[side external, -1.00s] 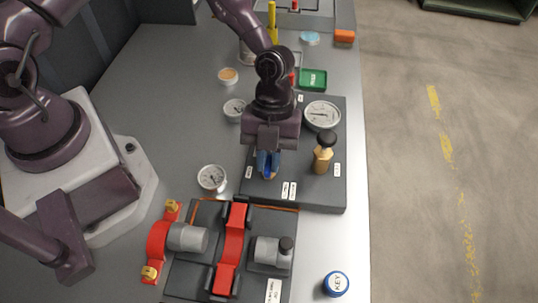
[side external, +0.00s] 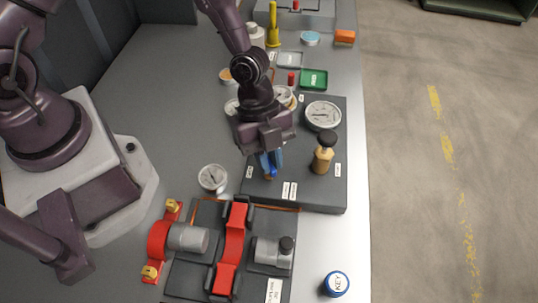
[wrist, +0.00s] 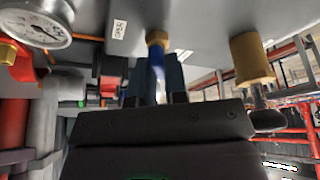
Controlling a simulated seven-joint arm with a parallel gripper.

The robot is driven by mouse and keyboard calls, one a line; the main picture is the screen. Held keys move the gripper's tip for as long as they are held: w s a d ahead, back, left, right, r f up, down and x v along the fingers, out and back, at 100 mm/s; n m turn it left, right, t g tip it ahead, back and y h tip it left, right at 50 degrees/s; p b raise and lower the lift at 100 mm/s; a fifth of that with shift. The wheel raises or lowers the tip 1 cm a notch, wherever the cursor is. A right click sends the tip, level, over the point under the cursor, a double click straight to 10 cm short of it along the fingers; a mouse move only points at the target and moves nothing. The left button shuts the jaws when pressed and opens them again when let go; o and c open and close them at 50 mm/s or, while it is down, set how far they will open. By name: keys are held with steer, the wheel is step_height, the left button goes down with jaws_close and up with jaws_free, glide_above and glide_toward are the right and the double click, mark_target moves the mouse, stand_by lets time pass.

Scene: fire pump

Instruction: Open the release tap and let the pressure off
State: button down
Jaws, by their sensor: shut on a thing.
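My gripper (side external: 269,168) is shut on the blue handle of the release tap, low over the dark grey panel (side external: 312,195). In the wrist view, the blue tap handle (wrist: 157,62) is between my two fingers, with a brass fitting (wrist: 157,38) joining it to the panel. The handle is mostly hidden by the fingers in the side view. A large white pressure gauge (side external: 323,115) is at the panel's back right. A brass post with a black knob (side external: 324,153) stands right of my gripper; its brass body also shows in the wrist view (wrist: 252,60).
A small gauge (side external: 213,179) lies left of the panel. A red and grey clamp fixture (side external: 232,248) stands in front, with a blue KEY disc (side external: 336,284) to its right. Green (side external: 314,79) and orange (side external: 345,37) items are behind. The bench's right edge is close.

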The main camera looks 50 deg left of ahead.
steer(key=n+t, duration=0.2)
steer(key=n, duration=0.3)
steer(key=shift+s+d+n, duration=0.1)
steer(key=shift+n, duration=0.2)
steer(key=n+t, duration=0.1)
steer(key=n, duration=0.1)
steer(key=n+t+y, duration=0.1)
steer(key=n, duration=0.2)
steer(key=shift+n, duration=0.3)
steer(key=c, duration=1.1)
jaws_free()
steer(key=shift+c, duration=0.2)
steer(key=v, duration=1.3)
steer(key=shift+d, duration=0.2)
steer(key=shift+s, duration=0.2)
